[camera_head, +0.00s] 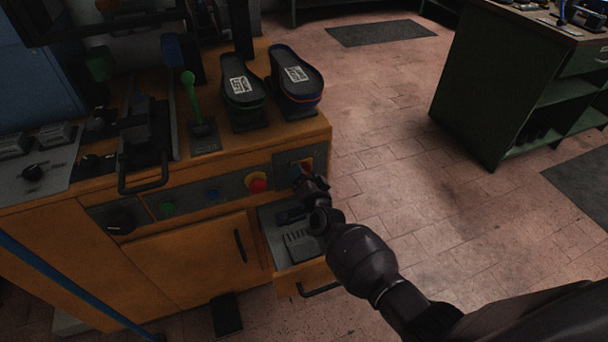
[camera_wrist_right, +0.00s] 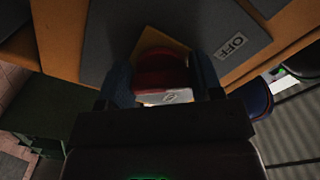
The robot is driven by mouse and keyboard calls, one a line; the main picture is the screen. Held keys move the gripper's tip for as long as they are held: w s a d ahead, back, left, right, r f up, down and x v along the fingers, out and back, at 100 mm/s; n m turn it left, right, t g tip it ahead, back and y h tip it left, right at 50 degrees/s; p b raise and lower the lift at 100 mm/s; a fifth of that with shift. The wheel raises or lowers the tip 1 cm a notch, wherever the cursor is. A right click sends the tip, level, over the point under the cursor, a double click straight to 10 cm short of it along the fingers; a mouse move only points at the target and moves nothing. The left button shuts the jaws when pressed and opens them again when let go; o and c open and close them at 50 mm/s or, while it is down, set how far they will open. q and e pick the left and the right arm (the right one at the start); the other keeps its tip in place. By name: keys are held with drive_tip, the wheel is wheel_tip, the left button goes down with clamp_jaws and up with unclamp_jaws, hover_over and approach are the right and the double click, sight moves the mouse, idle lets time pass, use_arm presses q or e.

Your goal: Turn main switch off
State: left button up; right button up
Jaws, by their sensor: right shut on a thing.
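The main switch (camera_wrist_right: 162,72) is a red knob on a grey panel, in the middle of the right wrist view. An "OFF" label (camera_wrist_right: 231,45) shows on the panel beside it. In the head view the switch panel (camera_head: 283,160) is at the right end of the orange machine's front, and my gripper mostly hides the knob. My right gripper (camera_head: 306,175) is at this panel. In the wrist view its two fingers stand on either side of the red knob, shut on it. My left gripper is not in view.
A red button (camera_head: 257,185) is left of the switch. An open drawer (camera_head: 288,240) is under my right arm. Shoe-sole forms (camera_head: 297,75) and a green lever (camera_head: 192,95) stand on the machine top.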

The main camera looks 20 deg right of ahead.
drive_tip(key=shift+n, duration=0.5)
drive_tip(key=o, duration=0.9)
drive_tip(key=shift+s+d+p, duration=0.15)
drive_tip(key=shift+s+p, duration=0.9)
drive_tip(key=shift+s, duration=4.4)
